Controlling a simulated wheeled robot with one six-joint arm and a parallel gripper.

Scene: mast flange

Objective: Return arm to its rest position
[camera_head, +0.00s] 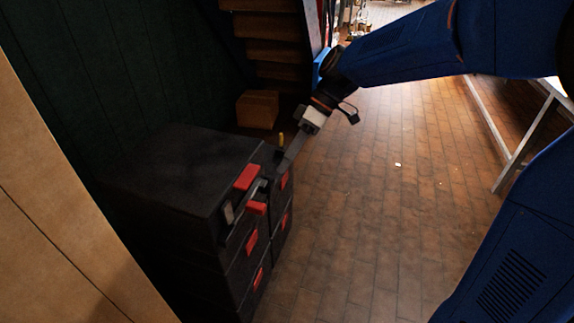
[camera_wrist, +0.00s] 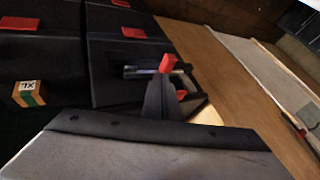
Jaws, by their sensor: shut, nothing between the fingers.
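My blue arm reaches in from the upper right of the head view. Its end, my gripper (camera_head: 284,168), points down and left beside the front edge of a stack of black cases (camera_head: 180,165) with red latches. In the wrist view my gripper's dark fingers (camera_wrist: 160,92) are together with nothing held. They overlap a red latch (camera_wrist: 167,64) and a grey handle bar there; I cannot tell whether they touch.
A cardboard box (camera_head: 257,109) sits behind the stack, below wooden steps (camera_head: 272,50). A tan panel (camera_head: 50,220) stands at the left. The brick-pattern floor (camera_head: 390,200) is mostly clear. A small labelled block (camera_wrist: 28,93) shows in the wrist view.

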